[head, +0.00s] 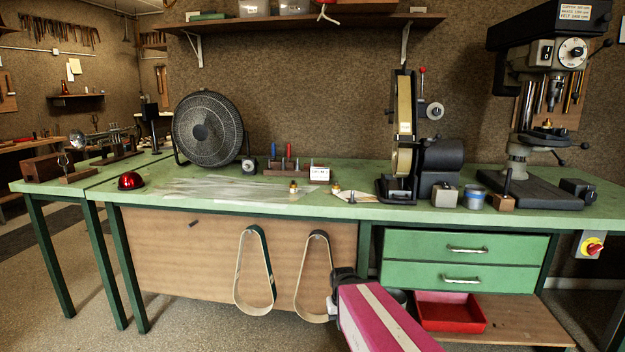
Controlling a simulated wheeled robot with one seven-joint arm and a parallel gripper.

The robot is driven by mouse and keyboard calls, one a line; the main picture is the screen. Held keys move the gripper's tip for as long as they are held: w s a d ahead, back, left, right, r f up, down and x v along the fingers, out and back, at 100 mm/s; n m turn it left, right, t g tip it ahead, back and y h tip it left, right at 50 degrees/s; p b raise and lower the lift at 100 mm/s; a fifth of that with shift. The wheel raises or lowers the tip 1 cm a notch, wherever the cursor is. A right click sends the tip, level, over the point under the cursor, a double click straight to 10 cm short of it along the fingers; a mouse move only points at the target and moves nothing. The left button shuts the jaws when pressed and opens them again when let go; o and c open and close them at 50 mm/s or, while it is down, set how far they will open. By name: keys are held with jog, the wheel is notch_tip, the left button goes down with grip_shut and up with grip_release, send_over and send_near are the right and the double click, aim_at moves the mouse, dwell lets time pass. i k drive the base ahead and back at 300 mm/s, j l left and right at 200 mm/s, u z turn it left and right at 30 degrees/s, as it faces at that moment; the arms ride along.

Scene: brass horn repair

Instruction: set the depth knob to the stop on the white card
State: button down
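No knob bears a readable "depth" label. A white round dial with a dark centre (572,51) is on the front of the drill press head at the right. Another round knob (434,111) is beside the belt grinder, and a small dial box (249,165) stands by the fan. A small white card (319,173) with print too small to read stands on the bench. A white label (576,12) on top of the drill press lists copper, brass and felt with speeds. My gripper (338,290) is low in front of the bench, away from all of these; its fingers are not clear.
The green bench (230,205) runs across the view. The belt grinder (403,150) and drill press (540,188) stand on it. Two belts (238,285) hang from the front panel. A red tray (450,318) is on the lower shelf. A red dome (130,181) sits left.

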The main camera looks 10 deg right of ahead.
aim_at(576, 52)
jog(key=z, duration=1.8)
